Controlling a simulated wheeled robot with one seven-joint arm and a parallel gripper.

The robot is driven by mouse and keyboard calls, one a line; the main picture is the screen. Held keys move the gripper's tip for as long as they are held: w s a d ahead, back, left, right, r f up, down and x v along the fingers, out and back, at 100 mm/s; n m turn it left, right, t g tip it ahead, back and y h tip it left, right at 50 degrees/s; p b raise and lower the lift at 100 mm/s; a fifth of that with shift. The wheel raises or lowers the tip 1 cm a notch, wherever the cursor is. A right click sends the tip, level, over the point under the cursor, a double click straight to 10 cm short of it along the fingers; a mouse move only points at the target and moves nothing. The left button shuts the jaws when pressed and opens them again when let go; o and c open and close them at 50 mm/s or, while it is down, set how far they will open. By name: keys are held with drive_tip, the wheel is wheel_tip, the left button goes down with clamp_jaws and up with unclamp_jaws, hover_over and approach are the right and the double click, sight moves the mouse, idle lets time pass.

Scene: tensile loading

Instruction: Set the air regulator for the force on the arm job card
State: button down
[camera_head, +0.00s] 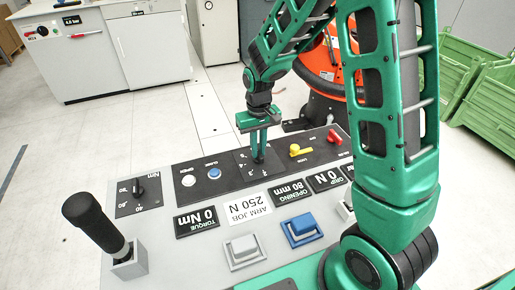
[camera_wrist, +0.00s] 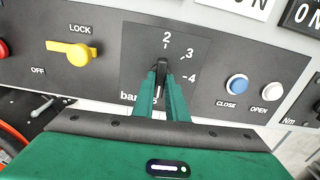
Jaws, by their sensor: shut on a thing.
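The air regulator knob (camera_wrist: 162,67) is black and sits on a dark plate (camera_wrist: 138,45) marked "bar", with 2, 3 and 4 readable around it. Its upper end points at about the 2. My gripper (camera_wrist: 161,92) is shut on the knob, its green fingers on either side and hiding its lower part and the scale there. In the head view my gripper (camera_head: 258,157) reaches down onto the regulator plate (camera_head: 243,163), and the knob is mostly hidden. The white arm job card (camera_head: 247,207) lies upside down in the picture and reads "ARM JOB 250 N".
A yellow lock lever (camera_head: 300,151) and red knob (camera_head: 333,138) sit to the right; white open (camera_head: 188,180) and blue close (camera_head: 214,173) buttons left. Displays show torque 0 Nm (camera_head: 197,220), opening 80 mm (camera_head: 289,190) and 0 N (camera_head: 328,179). A black-handled lever (camera_head: 95,223) stands front left.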

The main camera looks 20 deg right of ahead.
drive_tip(key=shift+n, duration=0.3)
drive_tip(key=n, duration=0.4)
drive_tip(key=c, duration=1.8)
unclamp_jaws()
drive_tip(key=shift+o, duration=0.2)
drive_tip(key=shift+r, duration=0.15)
wheel_tip(320, 180, up, 10)
drive_tip(key=shift+r, duration=0.25)
